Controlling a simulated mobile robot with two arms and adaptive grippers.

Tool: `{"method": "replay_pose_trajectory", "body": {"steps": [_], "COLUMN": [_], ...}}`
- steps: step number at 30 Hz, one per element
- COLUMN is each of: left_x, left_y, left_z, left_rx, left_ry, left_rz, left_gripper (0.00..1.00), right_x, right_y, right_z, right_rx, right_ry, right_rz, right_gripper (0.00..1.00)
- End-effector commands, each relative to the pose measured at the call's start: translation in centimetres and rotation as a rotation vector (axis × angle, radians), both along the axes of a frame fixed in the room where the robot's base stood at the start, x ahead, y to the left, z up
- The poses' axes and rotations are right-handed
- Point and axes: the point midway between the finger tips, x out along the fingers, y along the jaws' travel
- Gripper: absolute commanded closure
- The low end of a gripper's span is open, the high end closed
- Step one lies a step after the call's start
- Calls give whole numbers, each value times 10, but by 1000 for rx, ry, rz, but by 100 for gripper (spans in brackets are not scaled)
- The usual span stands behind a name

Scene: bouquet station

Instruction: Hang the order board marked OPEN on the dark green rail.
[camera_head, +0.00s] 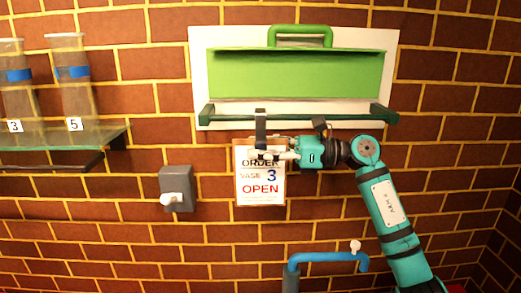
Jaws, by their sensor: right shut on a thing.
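The order board (260,189) is a white card in a brown frame, reading ORDER, VASE 3 and a red OPEN. A dark hanger strap (260,130) rises from its top edge. The dark green rail (340,115) runs level below a green panel. My right gripper (268,155) comes in from the right and is shut on the board near its top, covering part of it. The board hangs upright below the rail's left part. The strap's top overlaps the rail in the picture; I cannot tell whether it hooks over it. My left gripper is out of view.
A green-handled panel (295,75) on a white backing sits above the rail. A glass shelf (60,138) at left holds vases 3 (18,95) and 5 (76,90). A grey wall box (175,180) with a white knob and a blue pipe (330,257) are lower down.

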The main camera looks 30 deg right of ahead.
Motion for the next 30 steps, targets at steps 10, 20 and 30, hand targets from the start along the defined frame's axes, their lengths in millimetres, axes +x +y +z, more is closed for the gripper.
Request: {"method": "replay_pose_trajectory", "body": {"steps": [10,20,30], "left_x": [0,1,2], "left_y": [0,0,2], "left_z": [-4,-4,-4], "left_rx": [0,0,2], "left_ry": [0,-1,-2], "left_rz": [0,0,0], "left_gripper": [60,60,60], "right_x": [0,0,-3], "right_y": [0,0,-5], "right_z": [-3,-3,-4], "right_rx": [0,0,0], "right_ry": [-1,-1,1], "right_rz": [0,0,-2], "right_gripper": [100,48,48]}}
